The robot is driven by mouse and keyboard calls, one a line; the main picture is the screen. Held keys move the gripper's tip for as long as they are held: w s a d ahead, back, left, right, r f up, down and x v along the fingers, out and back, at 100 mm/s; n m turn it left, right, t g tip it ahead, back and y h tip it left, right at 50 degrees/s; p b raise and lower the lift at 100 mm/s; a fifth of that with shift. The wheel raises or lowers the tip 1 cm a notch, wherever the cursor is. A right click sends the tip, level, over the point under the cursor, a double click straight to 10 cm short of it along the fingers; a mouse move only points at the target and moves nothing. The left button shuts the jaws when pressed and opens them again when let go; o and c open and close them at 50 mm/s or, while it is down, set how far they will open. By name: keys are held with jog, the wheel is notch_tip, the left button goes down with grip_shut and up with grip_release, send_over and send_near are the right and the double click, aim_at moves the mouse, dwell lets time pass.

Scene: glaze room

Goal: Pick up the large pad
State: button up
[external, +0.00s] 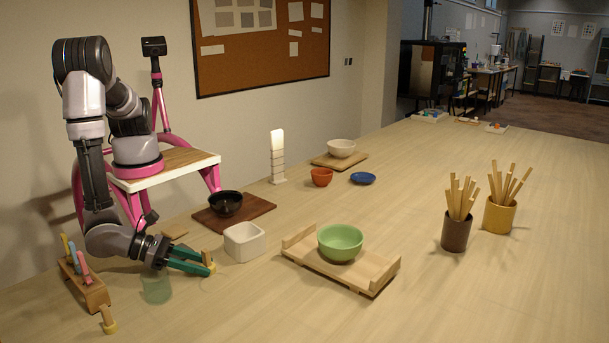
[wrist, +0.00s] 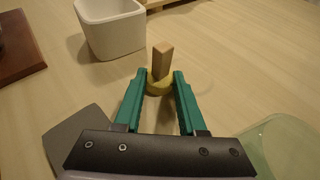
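A pad with a round yellow base and an upright wooden handle (external: 208,259) stands on the table at my gripper (external: 209,264). It also shows in the wrist view (wrist: 159,83), between the green fingertips (wrist: 159,76). My gripper is low and reaches level along the table. Its fingers are apart, one on each side of the pad, and I cannot tell whether they touch it. A second yellow-based pad with a wooden handle (external: 108,322) stands near the front left. I cannot tell for certain which pad is larger.
A white square pot (external: 244,242) stands just beyond the pad. A translucent green cup (external: 157,287) is close beside my gripper. A wooden tool block (external: 91,291) stands at left. A wooden tray (external: 373,282) with a green bowl (external: 340,243) lies right. The front middle table is clear.

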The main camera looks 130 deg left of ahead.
grip_shut()
jog(key=shift+r, duration=0.1)
